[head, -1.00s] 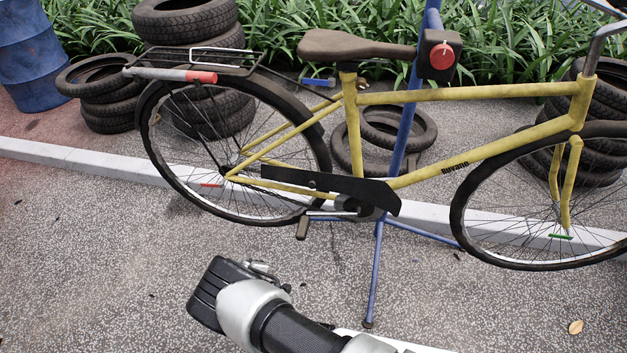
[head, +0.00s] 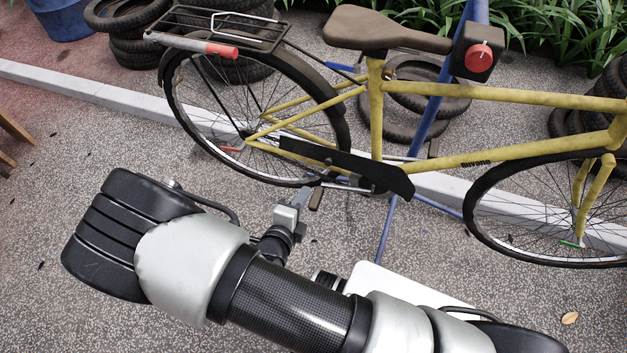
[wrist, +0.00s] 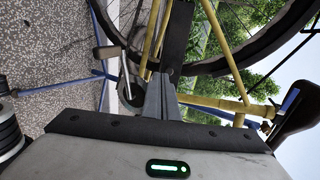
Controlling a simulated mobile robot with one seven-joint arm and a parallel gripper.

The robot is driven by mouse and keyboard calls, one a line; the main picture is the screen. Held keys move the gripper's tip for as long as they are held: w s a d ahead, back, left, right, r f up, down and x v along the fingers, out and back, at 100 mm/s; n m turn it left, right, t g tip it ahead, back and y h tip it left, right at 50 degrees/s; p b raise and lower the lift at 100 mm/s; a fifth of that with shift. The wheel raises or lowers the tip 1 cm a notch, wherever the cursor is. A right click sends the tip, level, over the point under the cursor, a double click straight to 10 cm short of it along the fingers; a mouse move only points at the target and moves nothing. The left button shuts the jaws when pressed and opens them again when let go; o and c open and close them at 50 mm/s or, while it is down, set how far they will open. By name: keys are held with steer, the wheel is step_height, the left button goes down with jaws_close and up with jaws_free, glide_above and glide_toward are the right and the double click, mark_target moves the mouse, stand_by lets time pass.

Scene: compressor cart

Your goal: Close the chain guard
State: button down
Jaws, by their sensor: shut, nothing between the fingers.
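The chain guard (head: 345,165) is a long black plate on the yellow bicycle (head: 377,115). It slopes from near the rear hub down to the right, past the crank. In the wrist view the guard (wrist: 178,40) is a dark strip running up from just beyond my fingertips. My gripper (head: 306,192) is shut and empty, in front of and below the guard near the pedal. In the wrist view my gripper (wrist: 160,80) points at the guard and the crank area. I cannot tell whether the fingertips touch the guard. My fingers partly hide its near end in the wrist view.
A pedal (head: 316,199) hangs right beside my gripper. A blue stand (head: 386,228) holds the bicycle, with a red-knobbed black box (head: 479,57) near the saddle. Tyres (head: 395,118) lie behind. A pale kerb (head: 95,93) runs behind the bicycle. The paved ground in front is mostly clear.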

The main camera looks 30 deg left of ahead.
mark_target(322, 165)
steer(key=b+x, duration=0.1)
steer(key=x, duration=1.2)
steer(key=shift+d+b, duration=0.1)
steer(key=shift+b, duration=0.3)
steer(key=shift+f, duration=0.1)
steer(key=w+f+t+b, duration=0.1)
steer(key=t+b, duration=0.1)
steer(key=b, duration=0.1)
steer(key=w+f+t+b, duration=0.1)
steer(key=b, duration=0.2)
steer(key=shift+w+t, duration=0.2)
steer(key=shift+t, duration=0.2)
